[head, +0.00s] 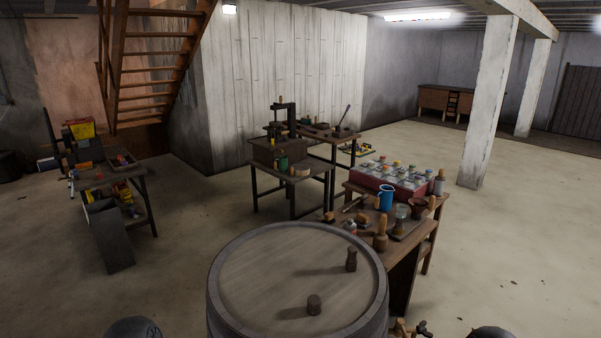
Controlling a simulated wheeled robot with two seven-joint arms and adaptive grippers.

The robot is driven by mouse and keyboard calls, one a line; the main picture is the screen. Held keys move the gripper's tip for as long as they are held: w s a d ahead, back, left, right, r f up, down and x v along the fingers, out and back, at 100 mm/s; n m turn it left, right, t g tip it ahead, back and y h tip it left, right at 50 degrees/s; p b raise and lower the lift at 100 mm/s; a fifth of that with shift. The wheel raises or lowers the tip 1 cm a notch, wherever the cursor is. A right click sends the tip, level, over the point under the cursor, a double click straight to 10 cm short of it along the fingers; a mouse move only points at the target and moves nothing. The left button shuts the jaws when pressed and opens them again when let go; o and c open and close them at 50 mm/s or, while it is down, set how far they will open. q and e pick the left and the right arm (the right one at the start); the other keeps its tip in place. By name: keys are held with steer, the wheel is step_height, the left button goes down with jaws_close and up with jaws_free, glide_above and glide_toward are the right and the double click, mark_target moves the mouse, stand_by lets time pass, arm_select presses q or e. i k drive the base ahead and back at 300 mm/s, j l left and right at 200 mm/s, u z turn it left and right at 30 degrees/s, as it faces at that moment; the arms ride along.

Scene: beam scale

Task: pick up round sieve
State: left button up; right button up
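I cannot make out the round sieve for certain. A small round, light-brown thing (302,170) sits on the front right of the middle table (290,179), beside a green can (283,162); it may be the sieve, but it is too small to tell. Neither of my grippers shows in the head view. Only dark rounded parts, probably of my own arms, show at the bottom edge.
A large barrel (262,265) stands close in front, with two small dark wooden pieces on its top. Behind it to the right, a cluttered bench (398,249) holds a blue jug (386,199) and a box of jars (388,180). Open floor lies left and right.

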mark_target(298, 170)
steer(key=j+u, duration=0.15)
steer(key=u, duration=0.3)
steer(key=j+u, duration=0.1)
steer(key=u, duration=0.35)
steer(key=i+j+u, duration=0.15)
steer(key=i+j, duration=0.25)
steer(key=j, duration=0.25)
steer(key=i+j+u, duration=0.1)
steer(key=i+j, duration=0.35)
steer(key=j, duration=0.15)
steer(key=i+j+u, duration=0.15)
steer(key=i+j, duration=0.3)
steer(key=j, duration=0.15)
steer(key=i+l+z, duration=0.1)
steer(key=i+z, duration=0.2)
steer(key=i, duration=0.4)
steer(key=i+z, duration=0.25)
steer(key=i, duration=0.4)
steer(key=i+j+z, duration=0.3)
steer(key=i, duration=0.35)
steer(key=i+l+z, duration=0.2)
steer(key=i, duration=0.45)
steer(key=i+z, duration=0.25)
steer(key=i, duration=0.35)
steer(key=i+j+z, duration=0.2)
steer(key=i, duration=0.45)
steer(key=i+j+z, duration=0.2)
steer(key=i, duration=0.4)
steer(key=l, duration=0.1)
